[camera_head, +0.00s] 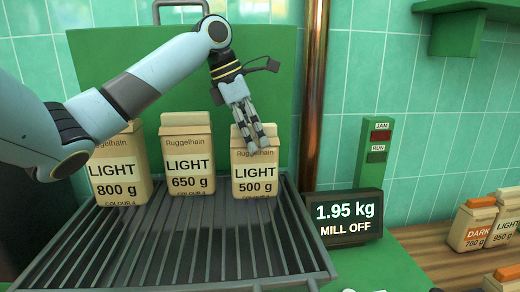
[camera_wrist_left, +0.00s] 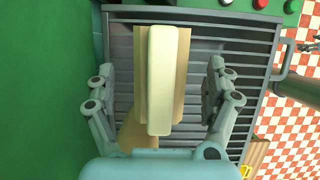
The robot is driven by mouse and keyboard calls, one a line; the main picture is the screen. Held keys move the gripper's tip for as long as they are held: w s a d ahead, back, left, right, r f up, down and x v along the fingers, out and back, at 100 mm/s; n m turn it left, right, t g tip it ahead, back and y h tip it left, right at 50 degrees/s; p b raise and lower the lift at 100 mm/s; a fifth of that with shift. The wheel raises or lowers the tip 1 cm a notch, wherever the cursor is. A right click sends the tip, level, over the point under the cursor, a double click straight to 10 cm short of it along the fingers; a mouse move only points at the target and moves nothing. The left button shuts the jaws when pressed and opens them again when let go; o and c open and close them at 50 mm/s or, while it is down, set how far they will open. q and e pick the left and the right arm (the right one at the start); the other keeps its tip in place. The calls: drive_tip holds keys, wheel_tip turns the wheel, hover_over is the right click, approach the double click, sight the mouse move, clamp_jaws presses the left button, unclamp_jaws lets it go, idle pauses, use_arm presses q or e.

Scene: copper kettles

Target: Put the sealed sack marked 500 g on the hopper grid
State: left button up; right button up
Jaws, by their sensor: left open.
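The sack marked LIGHT 500 g (camera_head: 256,176) stands upright at the back right of the hopper grid (camera_head: 180,240), against the green back panel. My left gripper (camera_head: 256,146) is over its top, with the fingers in front of the sack's upper part in the head view. In the left wrist view, the open fingers (camera_wrist_left: 165,90) are on either side of a sack's pale folded top (camera_wrist_left: 161,80), apart from it. The grid bars (camera_wrist_left: 200,22) show below. My right gripper is not in view.
Sacks marked 650 g (camera_head: 189,165) and 800 g (camera_head: 117,180) also stand on the grid. A display (camera_head: 345,219) reads 1.95 kg, MILL OFF. Sacks marked DARK 700 g (camera_head: 474,226) and LIGHT 950 g (camera_head: 506,232) stand on the wooden counter at right. The grid's front is clear.

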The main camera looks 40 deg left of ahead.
use_arm(q)
drive_tip(key=b+v, duration=0.1)
drive_tip(key=v, duration=0.7)
drive_tip(key=shift+s, duration=0.1)
